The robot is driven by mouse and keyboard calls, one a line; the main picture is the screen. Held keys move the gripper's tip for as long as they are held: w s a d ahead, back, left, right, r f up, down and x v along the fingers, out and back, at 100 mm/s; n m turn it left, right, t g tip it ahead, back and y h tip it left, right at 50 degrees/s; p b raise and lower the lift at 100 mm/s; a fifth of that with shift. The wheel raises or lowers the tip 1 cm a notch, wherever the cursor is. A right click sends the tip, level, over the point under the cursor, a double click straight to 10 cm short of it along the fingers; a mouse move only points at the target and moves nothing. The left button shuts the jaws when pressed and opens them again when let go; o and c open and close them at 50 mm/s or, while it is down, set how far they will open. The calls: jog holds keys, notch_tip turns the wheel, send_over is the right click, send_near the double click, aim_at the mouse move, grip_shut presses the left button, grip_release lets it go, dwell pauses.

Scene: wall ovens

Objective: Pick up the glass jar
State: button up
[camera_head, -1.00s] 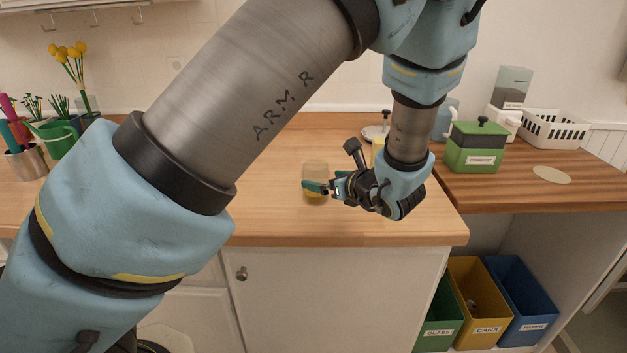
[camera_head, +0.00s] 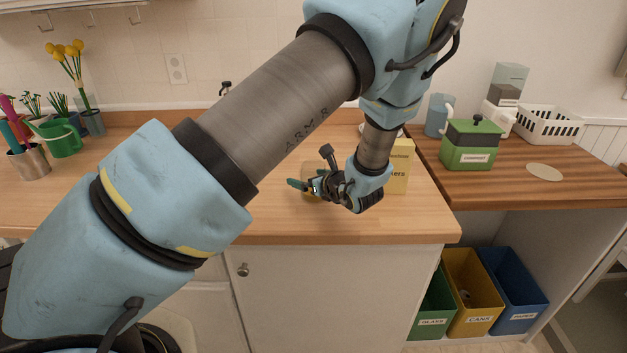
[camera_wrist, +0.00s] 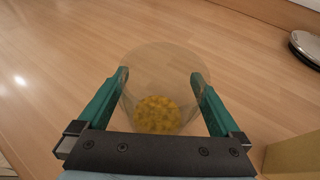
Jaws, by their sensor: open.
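The glass jar (camera_wrist: 160,80) is clear with yellow contents at its bottom and stands on the wooden counter. In the wrist view it sits between the two green fingers of my gripper (camera_wrist: 160,85), with a finger on each side. The fingers are open; whether they touch the glass is hard to tell. In the head view my gripper (camera_head: 300,186) is low over the counter and hides most of the jar (camera_head: 308,170).
A yellow box (camera_head: 399,168) stands just right of my wrist, also at the lower right of the wrist view (camera_wrist: 293,158). A round metal object (camera_wrist: 306,46) lies at the upper right. A green bin (camera_head: 468,148) is on the right counter. Counter left of the jar is clear.

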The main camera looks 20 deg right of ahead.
jog(key=shift+c, duration=0.4)
jog(key=c, duration=1.2)
jog(key=shift+r, duration=0.2)
notch_tip(320, 180, up, 10)
jog(key=b, duration=0.3)
jog(key=shift+f, duration=0.15)
